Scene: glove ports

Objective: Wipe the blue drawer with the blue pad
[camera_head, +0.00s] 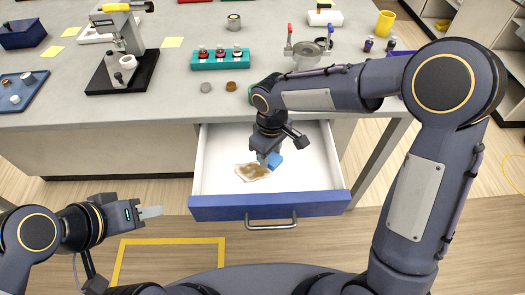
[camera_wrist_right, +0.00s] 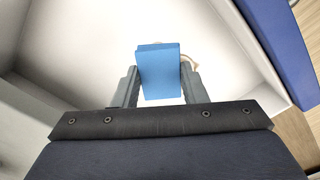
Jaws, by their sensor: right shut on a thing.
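The blue drawer (camera_head: 224,207) is pulled out below the counter, with a blue front, a grey handle and a white inside. A brown stain (camera_head: 252,172) lies on its floor, left of my right gripper. My right gripper (camera_head: 270,160) reaches down into the drawer and is shut on the blue pad (camera_head: 275,160). The pad also shows between the fingers in the right wrist view (camera_wrist_right: 159,72), where it hides most of the stain. I cannot tell whether the pad touches the drawer floor. My left gripper (camera_head: 150,212) is left of the drawer, above the floor; its fingers look close together.
The grey counter (camera_head: 170,105) overhangs the back of the drawer. Drawer walls bound the right gripper at the sides.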

